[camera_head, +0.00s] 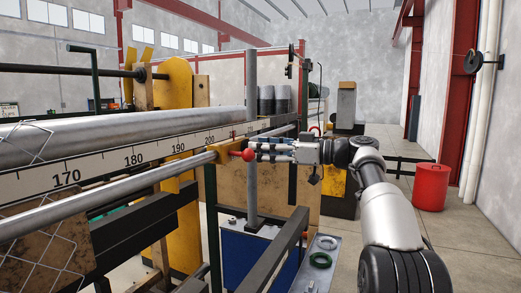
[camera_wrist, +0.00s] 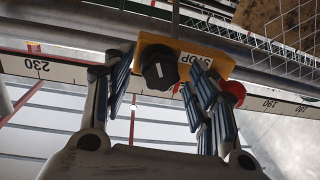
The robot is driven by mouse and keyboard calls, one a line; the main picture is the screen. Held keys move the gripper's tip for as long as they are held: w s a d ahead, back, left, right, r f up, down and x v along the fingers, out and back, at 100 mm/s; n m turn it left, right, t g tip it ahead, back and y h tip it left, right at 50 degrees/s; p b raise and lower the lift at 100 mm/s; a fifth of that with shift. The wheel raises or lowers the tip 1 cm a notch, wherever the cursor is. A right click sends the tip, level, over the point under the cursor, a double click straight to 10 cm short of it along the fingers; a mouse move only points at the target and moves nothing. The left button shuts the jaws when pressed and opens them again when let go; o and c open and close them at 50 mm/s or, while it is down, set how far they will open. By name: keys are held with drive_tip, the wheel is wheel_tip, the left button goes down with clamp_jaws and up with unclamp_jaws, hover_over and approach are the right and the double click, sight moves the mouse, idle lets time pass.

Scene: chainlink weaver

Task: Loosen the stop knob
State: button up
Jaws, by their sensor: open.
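The stop is a yellow block (camera_head: 228,151) on the ruler rail in the head view. In the wrist view its yellow plate (camera_wrist: 205,55) shows the word STOP upside down. The black stop knob (camera_wrist: 159,68), with a white mark, sits on that plate. A red ball (camera_head: 248,155) shows by the stop; it is also in the wrist view (camera_wrist: 235,91), partly behind the right finger. My gripper (camera_head: 262,149) is open at the stop. In the wrist view my fingertips (camera_wrist: 163,66) lie on either side of the knob, with gaps visible. The knob is hidden in the head view.
The ruler (camera_head: 135,158) runs along the rail beside a large metal roller (camera_head: 120,132). A grey upright post (camera_head: 251,90) stands just behind the stop. Wire mesh (camera_wrist: 290,40) hangs nearby. A red bin (camera_head: 431,187) stands on the open floor at right.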

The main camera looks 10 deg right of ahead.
drive_tip(key=v, duration=1.1)
drive_tip(key=s+a+f+m+g+h, duration=0.3)
drive_tip(key=s+a+f+m+h, duration=0.5)
drive_tip(key=s+a, duration=0.6)
drive_tip(key=s+d+f+m+h, duration=0.1)
drive_tip(key=s+f+m+h, duration=0.1)
drive_tip(key=s+f, duration=0.9)
drive_tip(key=s+d+f+m+g+h, duration=0.1)
drive_tip(key=s+f+h, duration=0.4)
drive_tip(key=s+f, duration=0.6)
drive_tip(key=s+d+m, duration=0.1)
drive_tip(key=s, duration=0.3)
drive_tip(key=shift+s+f, duration=0.2)
drive_tip(key=shift+s, duration=0.05)
